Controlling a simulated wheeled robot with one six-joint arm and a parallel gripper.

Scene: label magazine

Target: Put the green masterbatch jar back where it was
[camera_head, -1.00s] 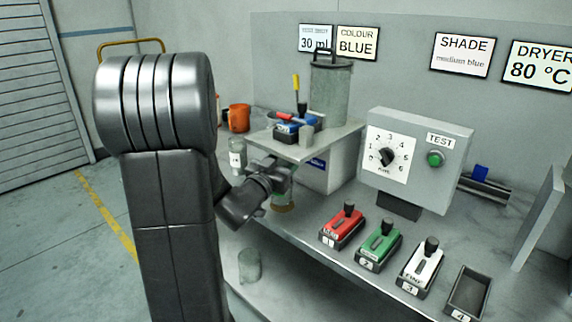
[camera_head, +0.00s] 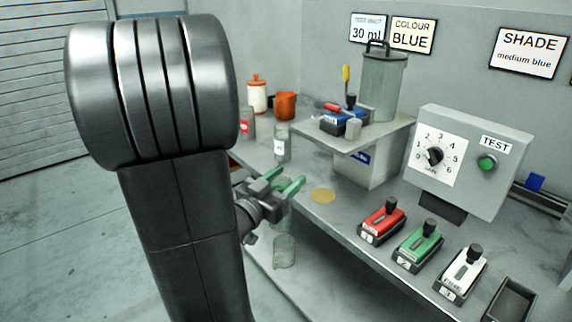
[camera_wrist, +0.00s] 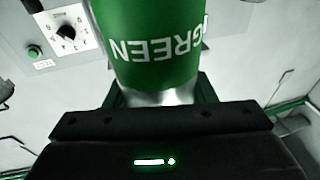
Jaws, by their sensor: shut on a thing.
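The green masterbatch jar (camera_wrist: 150,45) fills the top middle of the wrist view, with a green band lettered GREEN that reads upside down. The dark jaws close on its silvery lower part there. In the head view my gripper (camera_head: 282,180) is left of the tan round spot (camera_head: 322,195), by the bench's front edge. The jar is hard to make out between the green fingers there. A clear jar with a white label (camera_head: 281,145) and a jar with a red label (camera_head: 246,124) stand apart on the bench's left end.
A clear glass (camera_head: 284,251) stands on the lower shelf below my gripper. The raised platform (camera_head: 385,134) bears a metal canister (camera_head: 384,85) and tools. A dial box (camera_head: 465,160) and red (camera_head: 381,220), green (camera_head: 418,245) and white (camera_head: 461,272) switches stand to the right.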

